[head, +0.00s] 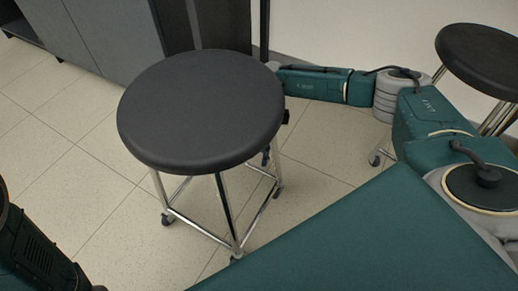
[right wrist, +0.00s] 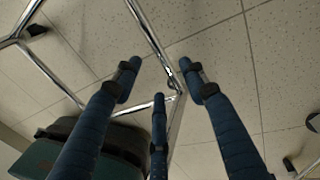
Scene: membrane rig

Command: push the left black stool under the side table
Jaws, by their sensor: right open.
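The left black stool (head: 200,110) stands upright in the middle of the head view, with a round black seat and chrome legs on casters. My right arm reaches in from the right, behind the stool. My right gripper (head: 284,119) is mostly hidden by the seat there. In the right wrist view its fingers (right wrist: 161,78) are spread open by the stool's chrome frame (right wrist: 147,28); I cannot tell whether they touch it. My left gripper is out of view; only part of my left arm shows at bottom left. I cannot make out the side table for certain.
A second black stool (head: 482,58) stands at the upper right. A grey cabinet (head: 103,38) stands at the back left, with a dark upright post (head: 264,30) behind the stool. The tiled floor (head: 85,165) left of the stool is clear.

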